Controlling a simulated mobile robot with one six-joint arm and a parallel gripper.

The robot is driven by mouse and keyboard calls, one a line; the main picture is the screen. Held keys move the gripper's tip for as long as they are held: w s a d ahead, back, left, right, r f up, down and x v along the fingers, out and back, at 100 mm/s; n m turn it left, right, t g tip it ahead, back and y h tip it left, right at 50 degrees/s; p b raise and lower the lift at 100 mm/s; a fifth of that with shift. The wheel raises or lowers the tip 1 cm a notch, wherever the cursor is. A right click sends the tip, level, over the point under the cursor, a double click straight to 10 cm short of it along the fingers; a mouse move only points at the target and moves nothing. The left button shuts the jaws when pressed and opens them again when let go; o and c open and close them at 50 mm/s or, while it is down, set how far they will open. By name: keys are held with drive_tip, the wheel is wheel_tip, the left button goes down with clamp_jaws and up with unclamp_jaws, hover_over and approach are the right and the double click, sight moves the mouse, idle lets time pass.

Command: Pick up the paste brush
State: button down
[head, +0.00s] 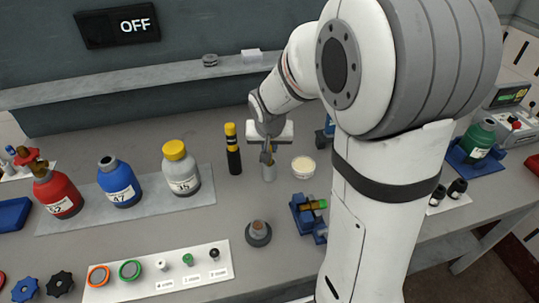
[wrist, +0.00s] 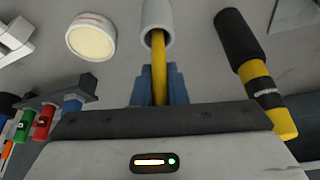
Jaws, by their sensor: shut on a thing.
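The paste brush shows in the wrist view as a yellow handle (wrist: 159,68) standing in a grey cylindrical cup (wrist: 158,14). Its lower end is hidden inside the cup. My gripper (wrist: 158,85) has its blue fingers shut on the handle, just outside the cup's mouth. In the head view my gripper (head: 267,154) points down right above the grey cup (head: 269,173), and the brush is mostly hidden by the fingers. A round tub of pale paste (head: 303,167) stands just right of the cup; it also shows in the wrist view (wrist: 91,36).
A black and yellow cylinder (head: 233,150) stands close left of the cup. Yellow-capped (head: 181,168), blue (head: 119,183) and red (head: 57,192) bottles stand further left. A blue fixture (head: 307,215) and a dark round piece (head: 258,233) are in front. A shelf (head: 150,75) runs behind.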

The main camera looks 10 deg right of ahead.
wheel_tip(320, 180, up, 10)
drive_tip(key=shift+r, duration=0.1)
idle(0.4)
drive_tip(key=shift+s, duration=0.1)
idle(1.6)
